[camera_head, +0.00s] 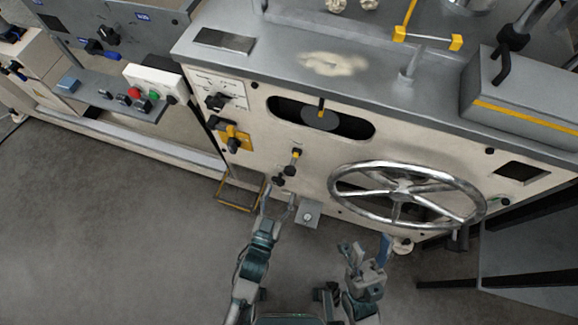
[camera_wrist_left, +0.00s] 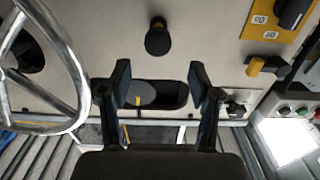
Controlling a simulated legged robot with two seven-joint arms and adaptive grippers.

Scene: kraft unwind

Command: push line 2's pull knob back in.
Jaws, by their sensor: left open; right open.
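On the cream machine front, a knob with a yellow shaft (camera_head: 292,163) sticks out below the slot. I cannot read a line 2 label or tell which knob that mark belongs to. My left gripper (camera_head: 280,197) is open and empty just below these knobs; its spread fingers also show in the left wrist view (camera_wrist_left: 160,76). My right gripper (camera_head: 365,249) is open and empty, below the handwheel.
A large handwheel (camera_head: 398,210) projects from the machine on the right. A yellow switch plate (camera_head: 237,132) is to the knobs' left. A dark slot (camera_head: 355,125) is above them. A yellow-edged step (camera_head: 238,207) lies low at left. Floor (camera_head: 110,230) at left is clear.

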